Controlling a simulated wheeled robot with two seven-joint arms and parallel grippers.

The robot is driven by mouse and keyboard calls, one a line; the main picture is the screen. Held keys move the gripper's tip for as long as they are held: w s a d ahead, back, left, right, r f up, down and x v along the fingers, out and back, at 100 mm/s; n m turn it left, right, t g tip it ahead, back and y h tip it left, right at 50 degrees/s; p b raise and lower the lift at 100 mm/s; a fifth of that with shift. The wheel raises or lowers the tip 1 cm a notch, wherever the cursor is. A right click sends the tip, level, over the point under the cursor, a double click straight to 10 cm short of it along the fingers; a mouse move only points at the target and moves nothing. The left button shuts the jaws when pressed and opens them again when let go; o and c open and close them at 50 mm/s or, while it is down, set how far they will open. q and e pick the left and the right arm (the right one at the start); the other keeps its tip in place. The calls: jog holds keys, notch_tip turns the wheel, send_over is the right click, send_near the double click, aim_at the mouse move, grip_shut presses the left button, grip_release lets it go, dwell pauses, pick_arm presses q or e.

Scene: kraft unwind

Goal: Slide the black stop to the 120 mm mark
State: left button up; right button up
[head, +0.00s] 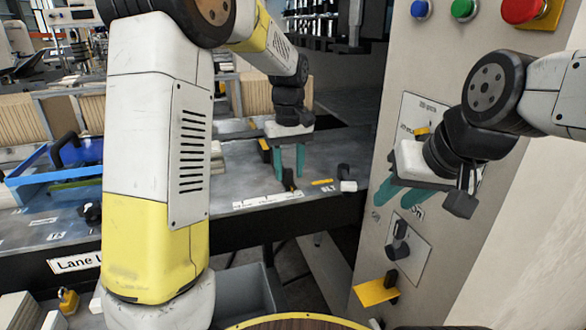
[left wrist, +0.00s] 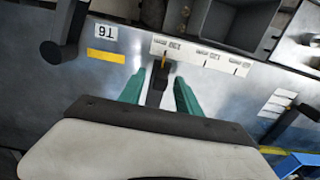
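The black stop (left wrist: 157,90) stands between the green fingertips of my left gripper (left wrist: 162,88) in the left wrist view. Gaps show between it and the fingers, so the gripper looks open around it. A small yellow pointer (left wrist: 164,62) reaches from the stop to the white scale (left wrist: 208,56), near its left end there. The scale's numbers are upside down and too small to read surely. In the head view my left gripper (head: 289,172) points down over the stop (head: 288,180), behind the scale (head: 268,200). My right gripper (head: 396,196) hangs empty by the control panel, its fingers apart.
A yellow strip (head: 322,182) and a black knob (head: 347,178) lie right of the stop. The grey panel (head: 376,222) carries a black rotary switch (head: 398,240) and a yellow bracket (head: 376,290). A blue tray (head: 40,178) sits left, partly behind my left arm.

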pick_arm(q)
jog(key=shift+f, duration=0.45)
grip_shut()
dwell(1.1)
